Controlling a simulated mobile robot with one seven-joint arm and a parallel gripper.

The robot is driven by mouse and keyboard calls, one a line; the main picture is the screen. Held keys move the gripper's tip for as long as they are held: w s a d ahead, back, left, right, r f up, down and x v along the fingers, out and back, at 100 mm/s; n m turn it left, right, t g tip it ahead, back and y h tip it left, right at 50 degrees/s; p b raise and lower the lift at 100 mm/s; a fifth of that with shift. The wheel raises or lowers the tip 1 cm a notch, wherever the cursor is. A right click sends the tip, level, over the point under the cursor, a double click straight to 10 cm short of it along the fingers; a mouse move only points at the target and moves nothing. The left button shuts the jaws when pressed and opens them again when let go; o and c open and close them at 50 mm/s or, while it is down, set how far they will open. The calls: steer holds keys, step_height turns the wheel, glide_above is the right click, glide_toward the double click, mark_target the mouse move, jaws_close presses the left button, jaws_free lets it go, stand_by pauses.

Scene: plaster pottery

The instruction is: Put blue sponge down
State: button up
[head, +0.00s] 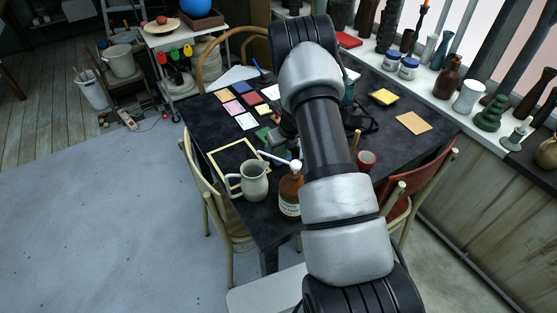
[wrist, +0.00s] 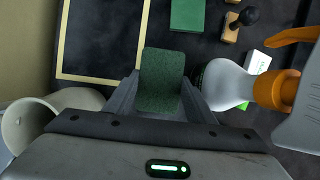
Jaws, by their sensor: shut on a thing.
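My gripper (wrist: 160,100) is shut on a dark green, speckled block (wrist: 161,72) that looks like a sponge; it shows green, not blue. The block stands out past the fingertips, over the dark table. Whether it touches the table I cannot tell. In the head view my gripper (head: 284,134) is over the dark table (head: 200,118), partly hidden by my arm, and the held block cannot be made out clearly. A flat green block (wrist: 187,15) lies on the table ahead of the gripper in the wrist view.
A cream frame (wrist: 62,55) lies left of the held block. A pitcher (head: 253,182) and a brown bottle (head: 290,194) stand at the near edge. A stamp (wrist: 231,27) stands beyond. Bare table lies inside the frame.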

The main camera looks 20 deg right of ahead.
steer(key=shift+f, duration=2.1)
steer(key=shift+f, duration=0.1)
steer(key=o, duration=0.9)
